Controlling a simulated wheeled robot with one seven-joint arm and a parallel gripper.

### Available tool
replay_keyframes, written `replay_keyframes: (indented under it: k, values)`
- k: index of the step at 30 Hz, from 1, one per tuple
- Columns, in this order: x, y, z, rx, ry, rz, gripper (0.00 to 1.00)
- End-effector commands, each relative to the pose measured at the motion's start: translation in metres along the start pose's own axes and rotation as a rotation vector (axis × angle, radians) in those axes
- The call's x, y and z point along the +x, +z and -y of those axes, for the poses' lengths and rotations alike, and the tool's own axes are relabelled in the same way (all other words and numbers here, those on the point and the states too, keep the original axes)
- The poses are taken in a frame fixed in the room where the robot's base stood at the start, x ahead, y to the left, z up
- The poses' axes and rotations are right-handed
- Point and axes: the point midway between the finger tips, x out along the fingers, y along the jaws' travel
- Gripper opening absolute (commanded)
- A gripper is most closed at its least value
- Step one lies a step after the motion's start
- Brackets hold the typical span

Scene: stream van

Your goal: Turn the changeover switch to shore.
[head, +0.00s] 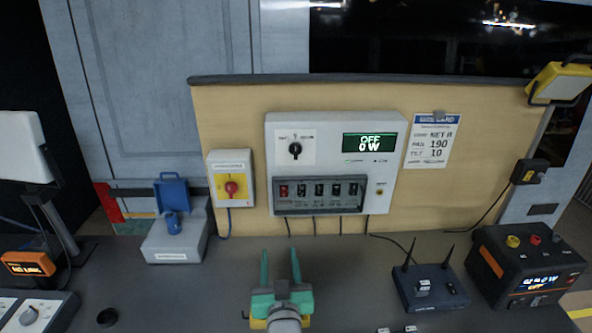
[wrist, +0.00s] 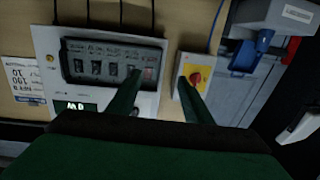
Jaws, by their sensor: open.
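A black rotary knob (head: 295,150), which looks like the changeover switch, sits at the upper left of a white wall panel (head: 328,128). Its handle looks roughly upright, and the small labels on either side are too small to read surely. My gripper (head: 280,252) is open and empty, with green fingers pointing toward the board, low in front of and below the panel. In the wrist view, the panel (wrist: 45,45) appears upside down, and the knob is hidden behind my gripper.
A red knob on a yellow plate (head: 231,187) is left of the panel. A breaker row (head: 318,191) lies below the knob. A grey box with a blue lid (head: 172,240), a router (head: 430,288) and a black power unit (head: 525,265) stand on the bench.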

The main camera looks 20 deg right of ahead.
Motion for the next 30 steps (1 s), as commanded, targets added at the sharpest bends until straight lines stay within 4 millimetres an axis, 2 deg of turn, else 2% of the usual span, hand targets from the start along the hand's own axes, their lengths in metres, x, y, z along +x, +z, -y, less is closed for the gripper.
replay_keyframes:
  k: [1,9,12,15,19,23,26,30]
  values:
    - [0.011,-0.023,-0.005,0.000,0.007,-0.016,0.46]
    - [0.047,-0.124,-0.032,-0.002,0.042,-0.049,0.46]
    - [0.052,-0.156,-0.040,-0.003,0.052,-0.058,0.46]
    - [0.055,-0.180,-0.046,-0.005,0.060,-0.062,0.46]
    - [0.056,-0.199,-0.051,-0.006,0.066,-0.066,0.46]
    - [0.060,-0.204,-0.053,-0.006,0.068,-0.065,0.46]
    - [0.069,-0.205,-0.054,-0.006,0.068,-0.064,0.46]
    - [0.091,-0.206,-0.055,-0.006,0.068,-0.063,0.46]
